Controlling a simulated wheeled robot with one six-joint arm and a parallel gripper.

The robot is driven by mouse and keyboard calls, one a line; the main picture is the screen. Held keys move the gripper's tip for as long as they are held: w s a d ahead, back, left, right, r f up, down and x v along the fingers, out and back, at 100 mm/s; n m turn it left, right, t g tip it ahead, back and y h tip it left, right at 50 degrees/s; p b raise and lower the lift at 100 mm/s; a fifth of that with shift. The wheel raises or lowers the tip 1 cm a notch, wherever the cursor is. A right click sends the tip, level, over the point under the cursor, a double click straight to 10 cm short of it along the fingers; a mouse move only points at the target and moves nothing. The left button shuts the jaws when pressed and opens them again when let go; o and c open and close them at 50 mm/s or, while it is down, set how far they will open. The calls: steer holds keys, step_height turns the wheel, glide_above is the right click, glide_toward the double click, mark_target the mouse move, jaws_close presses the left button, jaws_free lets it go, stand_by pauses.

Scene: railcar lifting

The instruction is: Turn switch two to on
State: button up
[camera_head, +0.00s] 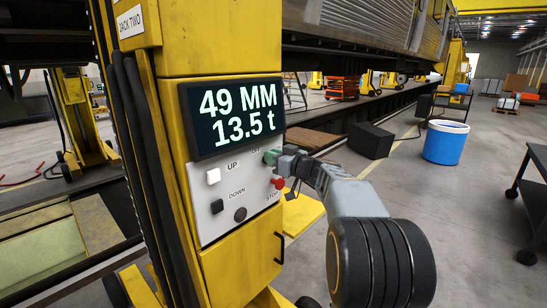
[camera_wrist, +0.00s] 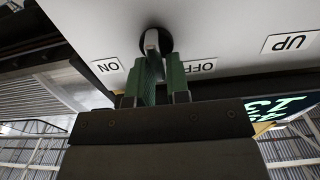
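The yellow column labelled JACK TWO (camera_head: 205,45) carries a grey control panel (camera_head: 215,215) under a lit display reading 49 MM and 13.5 t. My gripper (camera_head: 271,157), with green fingers, is at the panel's upper right and largely hides the switch in the head view. In the wrist view, which is upside down, the switch (camera_wrist: 152,42) shows a pale lever in a dark round seat between the ON label (camera_wrist: 108,66) and the OFF label (camera_wrist: 200,66). My gripper's fingertips (camera_wrist: 156,72) stand on either side of the lever, slightly apart. Whether they press on it is unclear.
A red STOP button (camera_head: 278,182) sits just below my gripper. A black box (camera_head: 371,140) and a blue bin (camera_head: 445,142) stand on the floor behind, right. A dark cart is at the right edge.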

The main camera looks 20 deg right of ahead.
jaws_close()
steer(key=shift+f+b, duration=0.1)
steer(key=shift+b, duration=0.45)
steer(key=shift+d+f+m+b, duration=0.15)
steer(key=shift+m+b, duration=0.65)
steer(key=shift+b, duration=0.1)
steer(key=m+b, duration=0.1)
steer(key=m, duration=0.1)
steer(key=m+b, duration=0.3)
steer(key=m, duration=0.1)
steer(key=shift+w+d+b, duration=0.25)
steer(key=shift+d+b, duration=0.1)
steer(key=shift+d+f+m+b, duration=0.1)
steer(key=shift+m+b, duration=0.15)
steer(key=shift+m, duration=0.75)
steer(key=shift+d+f+m+b, duration=0.1)
steer(key=shift+m+b, duration=0.15)
steer(key=shift+m, duration=0.75)
